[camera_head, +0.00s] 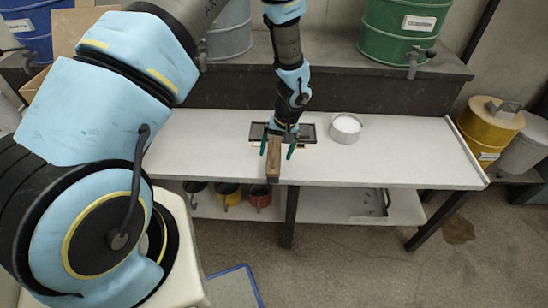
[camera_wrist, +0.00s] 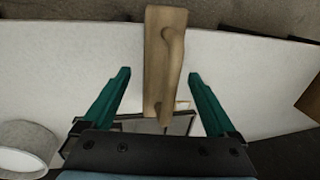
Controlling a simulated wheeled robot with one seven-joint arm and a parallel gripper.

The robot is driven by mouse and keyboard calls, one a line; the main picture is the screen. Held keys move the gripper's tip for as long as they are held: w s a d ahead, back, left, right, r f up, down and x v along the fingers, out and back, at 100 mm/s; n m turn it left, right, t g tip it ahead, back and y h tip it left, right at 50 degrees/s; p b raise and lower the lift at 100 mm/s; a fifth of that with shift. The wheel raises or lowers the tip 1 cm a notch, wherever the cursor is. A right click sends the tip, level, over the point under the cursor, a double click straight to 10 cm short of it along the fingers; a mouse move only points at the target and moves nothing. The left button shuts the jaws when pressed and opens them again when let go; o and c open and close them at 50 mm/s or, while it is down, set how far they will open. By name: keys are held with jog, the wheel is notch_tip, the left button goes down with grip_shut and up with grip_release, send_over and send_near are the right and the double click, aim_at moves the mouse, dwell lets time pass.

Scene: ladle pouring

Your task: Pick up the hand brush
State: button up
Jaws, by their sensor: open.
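The hand brush (camera_head: 273,160) lies on the white table, its near end at the front edge. In the wrist view it shows as a tan wooden block with a raised handle (camera_wrist: 155,70). My gripper (camera_head: 278,150) is above the table at the brush, pointing down. In the wrist view my gripper (camera_wrist: 160,75) is open, with one green finger on each side of the brush and a gap on both sides. The brush's bristles are hidden.
A white bowl (camera_head: 346,128) stands right of the brush. A dark framed tray (camera_head: 308,132) lies behind it. Several mugs (camera_head: 228,193) stand on the lower shelf. Drums, including a green one (camera_head: 402,30), stand on the back ledge. The table's right part is clear.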

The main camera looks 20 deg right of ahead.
jog(key=shift+a+f, duration=0.15)
jog(key=shift+f, duration=0.6)
grip_shut()
